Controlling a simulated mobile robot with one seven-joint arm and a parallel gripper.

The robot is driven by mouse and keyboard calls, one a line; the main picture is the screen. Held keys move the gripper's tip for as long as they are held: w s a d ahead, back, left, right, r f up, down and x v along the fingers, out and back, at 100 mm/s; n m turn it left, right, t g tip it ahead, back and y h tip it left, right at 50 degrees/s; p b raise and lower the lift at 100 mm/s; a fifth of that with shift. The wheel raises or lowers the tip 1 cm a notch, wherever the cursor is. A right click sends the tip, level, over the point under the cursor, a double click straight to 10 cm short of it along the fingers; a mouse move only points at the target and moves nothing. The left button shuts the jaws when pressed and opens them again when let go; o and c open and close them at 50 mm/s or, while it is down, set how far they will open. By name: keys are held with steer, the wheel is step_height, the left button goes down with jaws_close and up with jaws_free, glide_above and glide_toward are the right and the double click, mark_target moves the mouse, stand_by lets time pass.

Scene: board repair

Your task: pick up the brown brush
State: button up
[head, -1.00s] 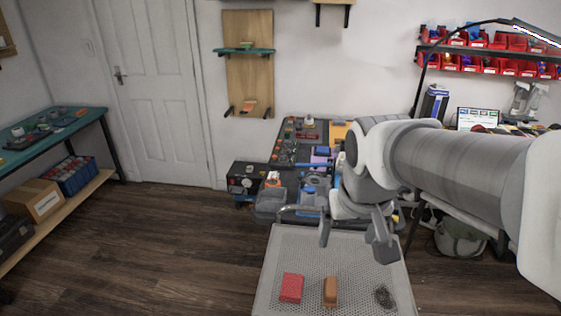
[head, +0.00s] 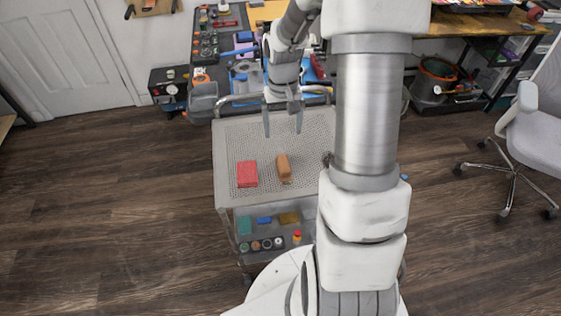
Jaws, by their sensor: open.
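The brown brush (head: 284,167) is a small brown block-like thing lying on the perforated top of a grey metal cart (head: 227,146). A red block-like thing (head: 247,173) lies to its left, a short gap apart. My gripper (head: 283,131) points down over the far part of the cart top, with its two fingers spread and nothing between them. In the picture the fingertips are just above the brush, apart from it; their exact height cannot be told.
The cart's lower shelf holds several small items, among them an orange-capped bottle (head: 297,237). A dark wire-like thing (head: 327,159) is mostly hidden behind my arm. A cluttered workbench (head: 207,67) stands behind the cart. An office chair (head: 527,130) is at right. Floor at left is clear.

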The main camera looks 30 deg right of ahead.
steer(key=b, duration=0.1)
glide_toward(284, 162)
steer(key=f, duration=0.5)
steer(key=shift+s+a+f, duration=0.1)
steer(key=shift+a+f, duration=0.05)
steer(key=shift+a, duration=0.2)
steer(key=shift+d+f, duration=0.15)
steer(key=shift+f, duration=1.2)
steer(key=shift+d+f, duration=0.15)
steer(key=shift+f, duration=1.2)
jaws_close()
steer(key=shift+r, duration=0.55)
steer(key=r, duration=0.3)
steer(key=shift+w+d+r, duration=0.2)
steer(key=shift+d+r, duration=0.1)
steer(key=w+d+r, duration=0.2)
steer(key=d+r, duration=0.4)
steer(key=d, duration=0.5)
steer(key=shift+r+p, duration=0.15)
steer(key=shift+p, duration=0.15)
